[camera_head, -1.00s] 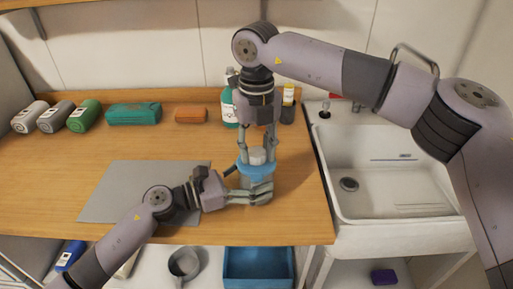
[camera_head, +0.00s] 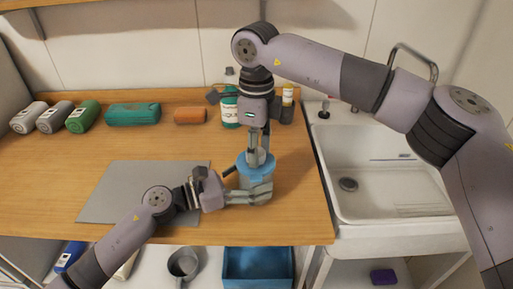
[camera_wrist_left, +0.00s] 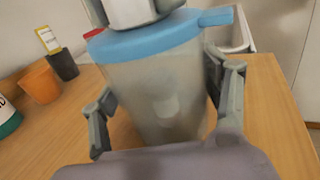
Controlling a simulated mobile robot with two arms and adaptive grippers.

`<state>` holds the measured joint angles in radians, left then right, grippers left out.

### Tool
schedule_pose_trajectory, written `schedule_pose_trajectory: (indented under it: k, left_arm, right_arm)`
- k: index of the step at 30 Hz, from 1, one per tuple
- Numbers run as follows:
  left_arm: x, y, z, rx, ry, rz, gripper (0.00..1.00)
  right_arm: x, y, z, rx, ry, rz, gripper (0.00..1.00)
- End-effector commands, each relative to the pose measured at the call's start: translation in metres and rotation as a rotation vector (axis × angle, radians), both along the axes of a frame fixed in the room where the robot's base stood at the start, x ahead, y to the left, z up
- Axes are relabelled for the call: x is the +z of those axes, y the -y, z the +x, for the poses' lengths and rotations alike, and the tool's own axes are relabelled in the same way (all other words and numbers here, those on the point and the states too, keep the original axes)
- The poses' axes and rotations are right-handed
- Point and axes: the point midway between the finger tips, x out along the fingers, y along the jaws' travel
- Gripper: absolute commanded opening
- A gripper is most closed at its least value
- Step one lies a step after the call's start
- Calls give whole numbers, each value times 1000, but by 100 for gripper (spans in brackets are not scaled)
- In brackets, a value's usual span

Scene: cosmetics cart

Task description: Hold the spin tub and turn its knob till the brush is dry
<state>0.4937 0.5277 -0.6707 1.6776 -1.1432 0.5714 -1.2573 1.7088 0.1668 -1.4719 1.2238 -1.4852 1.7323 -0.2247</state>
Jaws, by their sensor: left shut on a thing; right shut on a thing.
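The spin tub is a translucent grey cup (camera_wrist_left: 150,85) with a blue lid (camera_head: 257,169), standing near the front right of the wooden counter. The lid (camera_wrist_left: 150,38) has a blue tab pointing right in the left wrist view. A pale knob (camera_wrist_left: 130,10) sits on top. My left gripper (camera_head: 262,191) is shut around the cup's sides from the left; its fingers (camera_wrist_left: 163,108) flank the cup in the left wrist view. My right gripper (camera_head: 257,153) comes from above and is shut on the knob, mostly hiding it. A pale blurred shape shows inside the cup; I cannot tell whether it is the brush.
A green bottle (camera_head: 230,108) and a dark jar (camera_head: 287,112) stand behind the tub. A grey mat (camera_head: 130,185) lies left. The sink (camera_head: 385,180) is at right.

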Motion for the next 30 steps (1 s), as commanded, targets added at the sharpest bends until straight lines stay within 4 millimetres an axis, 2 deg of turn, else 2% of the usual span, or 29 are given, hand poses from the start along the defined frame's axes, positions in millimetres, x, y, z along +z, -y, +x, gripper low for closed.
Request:
schedule_pose_trajectory:
  k: [18, 30]
  left_arm:
    - [0, 1, -1, -4, 1, 0, 31]
    - [0, 1, -1, -4, 1, 0, 31]
  right_arm:
    - [1, 0, 2, 557, 4, -1, 7]
    - [1, 0, 3, 757, 4, -2, 7]
